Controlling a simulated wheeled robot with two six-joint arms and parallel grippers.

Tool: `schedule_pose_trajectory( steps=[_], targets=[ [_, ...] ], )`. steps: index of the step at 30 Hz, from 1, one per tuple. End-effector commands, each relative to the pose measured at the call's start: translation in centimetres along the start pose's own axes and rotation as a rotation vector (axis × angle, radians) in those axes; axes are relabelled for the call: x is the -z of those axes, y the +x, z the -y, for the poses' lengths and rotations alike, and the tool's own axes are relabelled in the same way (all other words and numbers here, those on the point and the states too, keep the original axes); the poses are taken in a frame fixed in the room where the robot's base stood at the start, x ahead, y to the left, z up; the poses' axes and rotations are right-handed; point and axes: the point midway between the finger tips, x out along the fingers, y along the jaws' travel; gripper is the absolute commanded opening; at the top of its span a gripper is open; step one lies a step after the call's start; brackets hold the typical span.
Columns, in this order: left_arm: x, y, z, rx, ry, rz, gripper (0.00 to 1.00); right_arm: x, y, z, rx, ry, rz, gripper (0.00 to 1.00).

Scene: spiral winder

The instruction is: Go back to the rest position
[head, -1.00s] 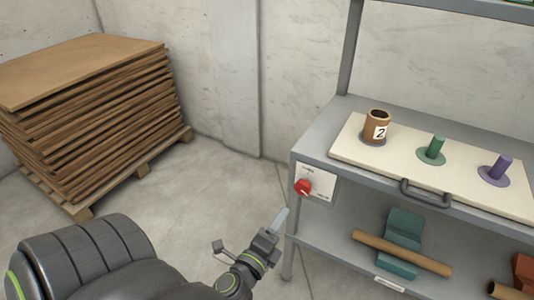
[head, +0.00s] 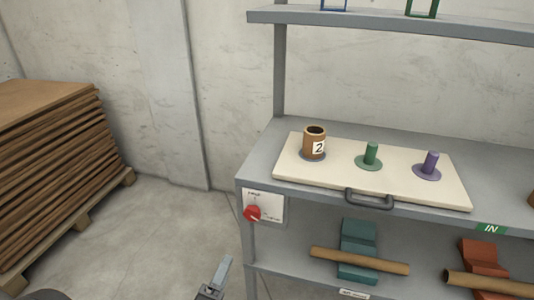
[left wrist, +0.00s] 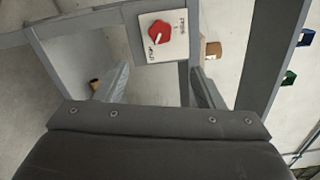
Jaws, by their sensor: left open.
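My left gripper (head: 219,277) shows at the bottom of the head view, in front of the shelf's left post and below the red rotary switch (head: 252,213). In the left wrist view its two fingers (left wrist: 155,88) are apart with nothing between them, and the red switch (left wrist: 161,33) on its white plate lies beyond them. The gripper is apart from the switch. My right gripper is in neither view.
A grey shelf unit (head: 262,161) holds a cream board (head: 398,189) with a brown cup marked 2 (head: 314,143), a green peg (head: 370,154) and a purple peg (head: 431,165). Cardboard tubes (head: 360,261) lie below. Stacked brown sheets (head: 50,150) stand left. Floor between is clear.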

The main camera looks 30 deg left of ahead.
Motion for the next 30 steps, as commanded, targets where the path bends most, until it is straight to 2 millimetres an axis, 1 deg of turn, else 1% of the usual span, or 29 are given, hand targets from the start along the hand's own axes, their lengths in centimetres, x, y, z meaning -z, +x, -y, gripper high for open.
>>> schedule_pose_trajectory(
  steps=[5, 8, 11, 12, 14, 15, 17, 18, 20, 21, 23, 24, 26, 27, 30],
  targets=[
    [0.0, 0.0, -0.2, -0.005, -0.008, 0.002, 0.62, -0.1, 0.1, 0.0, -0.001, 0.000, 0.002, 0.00],
    [-0.2, 0.2, -1.9, -0.051, -0.078, 0.020, 0.62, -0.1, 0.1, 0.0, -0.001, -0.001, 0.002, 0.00],
    [-0.5, 0.2, -6.0, -0.165, -0.243, 0.069, 0.62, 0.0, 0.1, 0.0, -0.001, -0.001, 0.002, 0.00],
    [-0.6, 0.1, -8.3, -0.230, -0.331, 0.101, 0.62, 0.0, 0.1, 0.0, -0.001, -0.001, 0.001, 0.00],
    [-0.6, -0.5, -12.2, -0.343, -0.472, 0.160, 0.62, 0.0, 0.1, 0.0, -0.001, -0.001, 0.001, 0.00],
    [-0.5, -1.0, -14.9, -0.425, -0.566, 0.206, 0.62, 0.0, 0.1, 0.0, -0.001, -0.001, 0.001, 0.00],
    [-0.2, -2.3, -18.8, -0.549, -0.703, 0.283, 0.62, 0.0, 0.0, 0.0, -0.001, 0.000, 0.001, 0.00],
    [0.1, -3.3, -21.3, -0.631, -0.785, 0.338, 0.62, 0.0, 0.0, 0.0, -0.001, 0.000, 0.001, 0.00],
    [0.6, -5.0, -24.7, -0.750, -0.901, 0.424, 0.62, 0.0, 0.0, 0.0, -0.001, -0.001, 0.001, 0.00],
    [1.0, -6.3, -26.6, -0.825, -0.968, 0.483, 0.62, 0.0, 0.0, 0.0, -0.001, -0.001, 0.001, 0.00],
    [1.6, -8.2, -29.2, -0.931, -1.055, 0.569, 0.62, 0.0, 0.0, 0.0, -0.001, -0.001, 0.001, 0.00],
    [2.0, -9.5, -30.6, -0.997, -1.106, 0.627, 0.62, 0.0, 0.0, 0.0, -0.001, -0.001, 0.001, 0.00],
    [2.7, -11.4, -32.4, -1.090, -1.172, 0.712, 0.62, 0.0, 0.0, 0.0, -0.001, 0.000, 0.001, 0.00],
    [3.1, -12.7, -33.5, -1.148, -1.212, 0.768, 0.62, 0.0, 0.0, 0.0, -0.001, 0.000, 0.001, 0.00],
    [4.1, -15.8, -35.5, -1.289, -1.296, 0.913, 0.62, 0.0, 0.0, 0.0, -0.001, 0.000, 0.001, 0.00]
  ],
)
